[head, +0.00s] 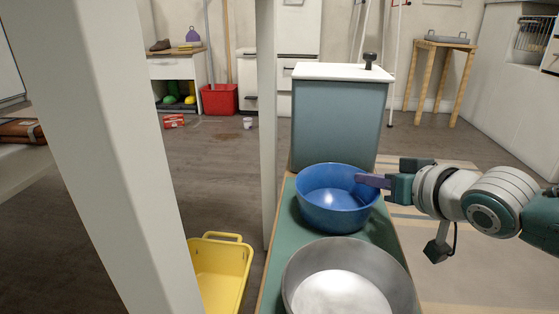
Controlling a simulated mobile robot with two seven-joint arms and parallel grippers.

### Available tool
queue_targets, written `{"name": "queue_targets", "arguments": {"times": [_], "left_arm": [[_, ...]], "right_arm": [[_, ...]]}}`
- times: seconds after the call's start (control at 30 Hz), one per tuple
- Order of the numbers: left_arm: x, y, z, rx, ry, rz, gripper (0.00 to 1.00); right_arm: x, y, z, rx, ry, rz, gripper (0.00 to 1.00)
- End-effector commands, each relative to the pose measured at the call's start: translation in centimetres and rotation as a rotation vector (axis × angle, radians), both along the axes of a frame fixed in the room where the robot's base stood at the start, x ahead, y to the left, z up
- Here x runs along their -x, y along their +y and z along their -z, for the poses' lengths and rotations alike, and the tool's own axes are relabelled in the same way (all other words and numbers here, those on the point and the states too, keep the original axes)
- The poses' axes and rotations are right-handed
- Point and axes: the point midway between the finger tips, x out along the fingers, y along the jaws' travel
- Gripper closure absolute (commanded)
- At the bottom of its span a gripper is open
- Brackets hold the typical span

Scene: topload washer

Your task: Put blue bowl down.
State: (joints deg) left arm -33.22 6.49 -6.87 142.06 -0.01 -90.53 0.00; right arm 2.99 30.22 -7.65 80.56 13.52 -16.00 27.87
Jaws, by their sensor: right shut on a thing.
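The blue bowl (330,215) is upright at the middle of the head view, over the green bench top (284,226). I cannot tell whether its base touches the bench. My right gripper (370,181) comes in from the right and is shut on the bowl's right rim. Part of that rim is hidden by the fingers. My left gripper is not in view.
A grey metal bowl (296,267) stands on the bench just in front of the blue bowl. A teal cabinet with a white top (338,120) stands behind it. A pale post (266,120) rises at the bench's left edge. A yellow tub (222,275) is lower left.

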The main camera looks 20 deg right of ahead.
Motion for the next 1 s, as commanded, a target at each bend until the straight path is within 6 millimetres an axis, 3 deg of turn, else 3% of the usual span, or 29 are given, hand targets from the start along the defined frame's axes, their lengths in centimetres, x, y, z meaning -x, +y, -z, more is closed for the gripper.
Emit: {"name": "queue_targets", "arguments": {"times": [0.03, 0.3, 0.57, 0.67, 1.0], "left_arm": [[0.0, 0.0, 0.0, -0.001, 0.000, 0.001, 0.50], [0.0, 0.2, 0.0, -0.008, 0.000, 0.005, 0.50], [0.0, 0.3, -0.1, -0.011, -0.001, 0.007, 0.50], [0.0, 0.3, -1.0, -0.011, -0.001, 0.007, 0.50], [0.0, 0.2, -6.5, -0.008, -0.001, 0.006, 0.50]], "right_arm": [[0.0, 0.0, 0.1, 0.000, 0.000, 0.000, 0.91], [0.0, 0.0, 0.0, 0.000, 0.000, 0.000, 0.62], [0.0, 0.0, -0.2, 0.000, 0.000, 0.000, 0.62], [0.7, 0.1, -0.7, -0.002, 0.002, -0.001, 0.62], [7.0, 0.4, -3.9, -0.002, 0.005, 0.001, 0.62]]}}
